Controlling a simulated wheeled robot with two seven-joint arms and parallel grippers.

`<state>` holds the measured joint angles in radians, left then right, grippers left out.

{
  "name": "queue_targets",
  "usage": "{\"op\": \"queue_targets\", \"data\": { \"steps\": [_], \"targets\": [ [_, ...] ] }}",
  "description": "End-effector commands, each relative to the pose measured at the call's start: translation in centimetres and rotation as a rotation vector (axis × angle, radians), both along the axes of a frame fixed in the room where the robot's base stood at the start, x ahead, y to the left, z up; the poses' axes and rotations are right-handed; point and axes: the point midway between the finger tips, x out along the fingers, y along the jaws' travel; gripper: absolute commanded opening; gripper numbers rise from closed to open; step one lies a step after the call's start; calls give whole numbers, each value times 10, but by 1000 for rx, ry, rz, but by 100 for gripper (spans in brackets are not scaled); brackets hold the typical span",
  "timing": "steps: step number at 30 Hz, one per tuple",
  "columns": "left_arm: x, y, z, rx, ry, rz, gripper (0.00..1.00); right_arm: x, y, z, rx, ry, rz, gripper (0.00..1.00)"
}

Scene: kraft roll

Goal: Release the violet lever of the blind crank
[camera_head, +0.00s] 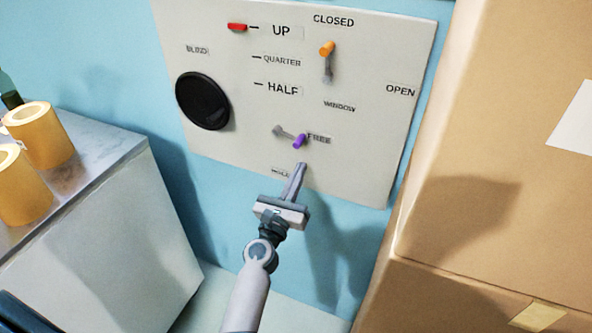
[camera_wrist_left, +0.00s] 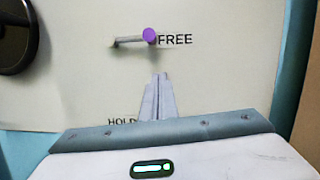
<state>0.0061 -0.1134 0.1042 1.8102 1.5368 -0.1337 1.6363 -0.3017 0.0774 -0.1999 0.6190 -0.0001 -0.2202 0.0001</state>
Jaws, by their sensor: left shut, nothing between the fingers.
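The violet lever (camera_head: 299,141) is on the lower part of a white wall panel (camera_head: 235,60). Its grey arm points right, with the violet knob beside the word FREE. It also shows in the left wrist view (camera_wrist_left: 149,35), at the upper middle. A HOLD label lies below it, partly hidden in the left wrist view. My left gripper (camera_head: 301,166) is shut and empty, its tips just below the violet knob in the head view. In the left wrist view the fingertips (camera_wrist_left: 160,76) show below the knob, with a gap between. My right gripper is not in view.
A black round disc (camera_head: 203,101) sits left of the lever. An orange lever (camera_head: 327,48) and a red marker (camera_head: 237,27) are higher on the panel. Cardboard boxes (camera_head: 500,130) stand close on the right. Kraft rolls (camera_head: 40,135) stand on a counter (camera_head: 115,152) at left.

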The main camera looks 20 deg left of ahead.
Motion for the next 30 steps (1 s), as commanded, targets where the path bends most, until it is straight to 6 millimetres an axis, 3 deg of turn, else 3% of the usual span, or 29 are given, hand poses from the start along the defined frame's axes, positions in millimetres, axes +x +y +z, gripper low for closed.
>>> {"op": "queue_targets", "data": {
  "steps": [6,13,19,30],
  "targets": [
    [-41,0,-12,0,2,0,0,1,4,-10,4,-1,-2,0],
    [-72,-1,-18,1,0,0,0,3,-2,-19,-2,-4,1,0],
    [-82,-1,-18,0,-1,0,0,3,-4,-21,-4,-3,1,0],
    [-83,-1,-18,0,0,0,0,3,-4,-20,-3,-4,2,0]
  ]
}}
